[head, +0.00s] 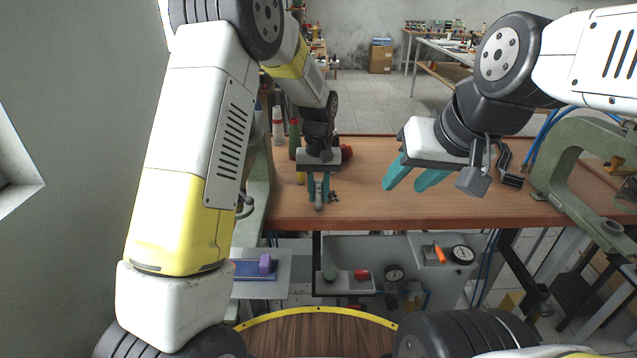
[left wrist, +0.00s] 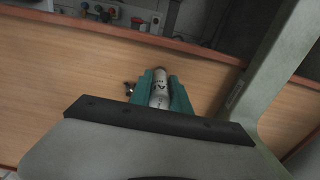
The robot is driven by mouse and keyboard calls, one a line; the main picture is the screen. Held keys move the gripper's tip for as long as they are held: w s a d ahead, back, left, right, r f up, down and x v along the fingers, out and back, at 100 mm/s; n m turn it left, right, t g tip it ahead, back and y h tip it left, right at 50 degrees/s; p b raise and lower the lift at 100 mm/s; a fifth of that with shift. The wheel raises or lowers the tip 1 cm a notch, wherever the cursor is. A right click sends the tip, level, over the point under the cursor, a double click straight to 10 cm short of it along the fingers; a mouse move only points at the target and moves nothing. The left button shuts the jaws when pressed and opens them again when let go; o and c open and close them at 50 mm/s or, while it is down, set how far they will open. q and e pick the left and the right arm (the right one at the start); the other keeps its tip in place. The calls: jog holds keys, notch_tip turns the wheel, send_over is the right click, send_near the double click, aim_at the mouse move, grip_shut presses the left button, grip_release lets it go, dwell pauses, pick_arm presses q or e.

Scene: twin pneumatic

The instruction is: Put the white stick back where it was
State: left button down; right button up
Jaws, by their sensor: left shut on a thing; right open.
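My left gripper (head: 318,198) points down over the wooden workbench (head: 440,205), near its front edge. Its teal fingers are shut on a pale cylinder, the white stick (head: 319,204). In the left wrist view the white stick (left wrist: 159,88) shows dark print and lies between the two fingers (left wrist: 160,95). I cannot tell whether its lower end touches the bench. My right gripper (head: 408,186) is open and empty, above the bench to the right.
A white-and-red bottle (head: 278,128), a green bottle (head: 294,140) and a red object (head: 346,152) are near my left gripper. Small dark pieces (head: 334,197) lie just right of it. A green C-shaped frame (head: 570,150) stands at right. The bench middle is clear.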

pick_arm(q)
jog(key=shift+f, duration=0.2)
jog(key=c, duration=1.2)
grip_release()
jog(key=shift+r, duration=0.1)
notch_tip(320, 180, up, 12)
jog(key=shift+r, duration=0.1)
